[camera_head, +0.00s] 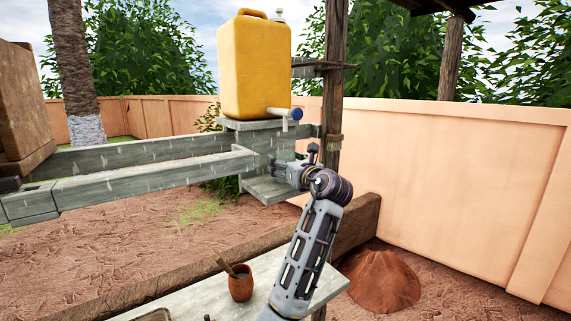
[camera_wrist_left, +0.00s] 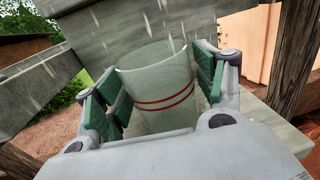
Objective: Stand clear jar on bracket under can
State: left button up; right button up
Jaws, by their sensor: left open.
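The yellow can (camera_head: 255,68) stands on a wooden support, its blue-capped tap at the lower right. Below it is the wooden bracket (camera_head: 272,194), which also shows in the left wrist view (camera_wrist_left: 272,126). My left gripper (camera_head: 284,171) is at the bracket, below the tap. In the left wrist view, the clear jar (camera_wrist_left: 157,82) with red bands is between the open green-padded fingers (camera_wrist_left: 160,92), mouth up. Its base is hidden by the gripper, so I cannot see its contact with the bracket. I cannot make out the jar in the head view. My right gripper is not in view.
A wooden post (camera_head: 334,95) rises just right of the can and bracket. Grey beams (camera_head: 150,180) run left from the support. A brown pot (camera_head: 240,286) stands on a grey bench (camera_head: 195,302) at the front. A soil mound (camera_head: 380,283) lies right.

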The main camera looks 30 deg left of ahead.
pick_arm(q)
jog(key=shift+r, duration=0.15)
jog(key=b+v, duration=0.3)
jog(key=v, duration=0.9)
jog(key=shift+w, duration=0.1)
dwell(0.8)
